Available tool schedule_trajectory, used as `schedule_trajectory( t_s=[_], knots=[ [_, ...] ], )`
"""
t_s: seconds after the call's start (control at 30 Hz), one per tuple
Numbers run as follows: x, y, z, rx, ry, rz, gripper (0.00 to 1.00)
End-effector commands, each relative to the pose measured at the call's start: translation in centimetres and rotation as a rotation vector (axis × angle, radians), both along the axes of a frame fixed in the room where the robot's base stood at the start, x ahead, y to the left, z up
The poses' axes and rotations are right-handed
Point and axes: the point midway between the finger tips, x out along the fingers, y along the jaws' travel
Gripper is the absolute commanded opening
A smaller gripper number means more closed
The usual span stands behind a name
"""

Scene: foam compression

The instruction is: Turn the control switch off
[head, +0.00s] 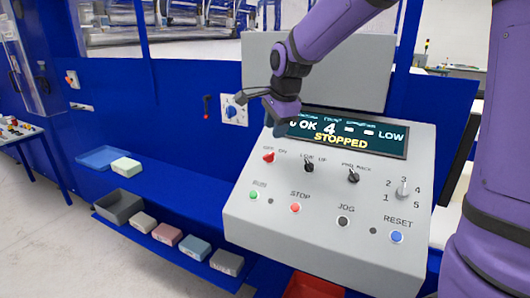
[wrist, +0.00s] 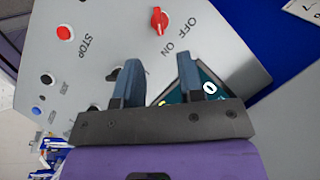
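The control switch is a red rotary knob at the upper left of the sloping grey control panel (head: 255,225), with OFF and ON printed beside it. The red knob (head: 268,157) also shows at the top of the wrist view (wrist: 158,19), where its ridge appears to point toward the ON label. My gripper (head: 258,114) hangs above the panel's upper left edge, near the display and apart from the knob. In the wrist view my gripper (wrist: 157,65) has its two blue fingers spread, with nothing between them.
The panel's display (head: 345,135) reads STOPPED. Two black knobs (head: 309,166) (head: 353,175), a grey selector (head: 403,190) and several push buttons share the panel. Foam blocks (head: 167,234) and a grey bin (head: 119,206) sit on the blue shelf at left.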

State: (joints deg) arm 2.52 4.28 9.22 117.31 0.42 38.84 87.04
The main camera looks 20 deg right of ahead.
Motion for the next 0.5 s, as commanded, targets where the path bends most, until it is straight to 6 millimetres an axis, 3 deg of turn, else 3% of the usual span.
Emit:
schedule_trajectory(
  t_s=[0.5],
  knots=[
    [2.6, 0.5, -7.9, 0.0, 0.004, 0.002, 0.36]
  ],
)
